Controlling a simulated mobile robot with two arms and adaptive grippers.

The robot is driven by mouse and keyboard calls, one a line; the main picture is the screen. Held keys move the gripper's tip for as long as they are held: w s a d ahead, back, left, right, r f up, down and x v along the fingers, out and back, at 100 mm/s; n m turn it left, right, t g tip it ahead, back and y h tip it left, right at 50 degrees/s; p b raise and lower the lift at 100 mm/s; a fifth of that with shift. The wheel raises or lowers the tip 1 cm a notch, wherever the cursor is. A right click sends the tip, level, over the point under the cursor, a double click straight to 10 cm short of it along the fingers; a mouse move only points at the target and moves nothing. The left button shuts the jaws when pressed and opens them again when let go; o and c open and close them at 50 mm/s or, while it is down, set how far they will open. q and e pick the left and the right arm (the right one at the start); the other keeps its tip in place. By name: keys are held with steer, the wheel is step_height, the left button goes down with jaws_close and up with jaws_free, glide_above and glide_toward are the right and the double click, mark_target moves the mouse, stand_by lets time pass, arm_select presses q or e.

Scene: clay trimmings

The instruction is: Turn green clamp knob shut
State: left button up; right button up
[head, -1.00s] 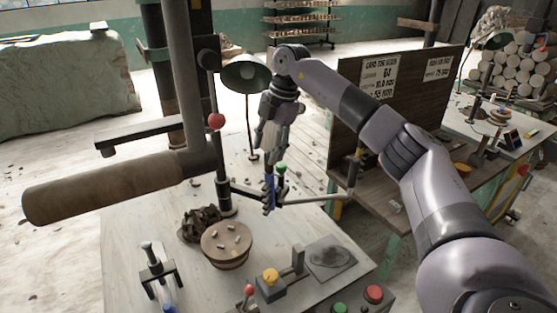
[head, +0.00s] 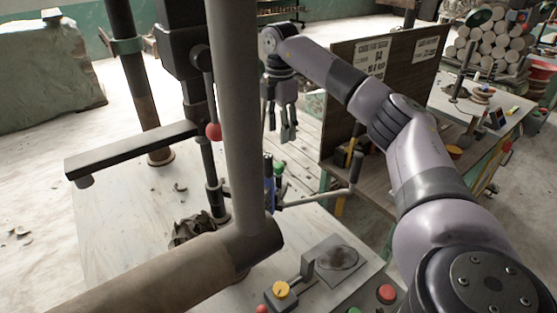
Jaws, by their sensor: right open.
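The green clamp knob (head: 279,168) shows small above a blue clamp part (head: 268,196), beside the dark post at the back of the bench. A pale rod runs right from the clamp to a dark handle. My right gripper (head: 280,132) hangs fingers down above the knob. It is open and empty, with its fingers apart and a visible gap down to the knob. How far the knob is turned is too small to tell. My left gripper is not in view.
A grey bar with a thick brown grip (head: 165,275) crosses the foreground and hides part of the bench (head: 110,215). A red ball knob (head: 213,131) is on the post's lever. A yellow knob (head: 281,289) and red button (head: 386,293) are in front. A dark board (head: 345,100) stands right.

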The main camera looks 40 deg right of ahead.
glide_above(279, 164)
step_height(279, 164, down, 4)
steer(key=shift+s+f+p, duration=0.1)
steer(key=shift+s+p, duration=0.05)
steer(key=shift+p, duration=0.2)
step_height(279, 164, down, 7)
steer(key=shift+r+p, duration=0.15)
steer(key=shift+p, duration=0.45)
steer(key=shift+f, duration=0.4)
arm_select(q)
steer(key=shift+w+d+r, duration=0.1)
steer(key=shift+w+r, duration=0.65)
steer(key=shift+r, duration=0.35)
arm_select(e)
steer(key=shift+a, duration=0.1)
steer(key=shift+c, duration=0.2)
jaws_close()
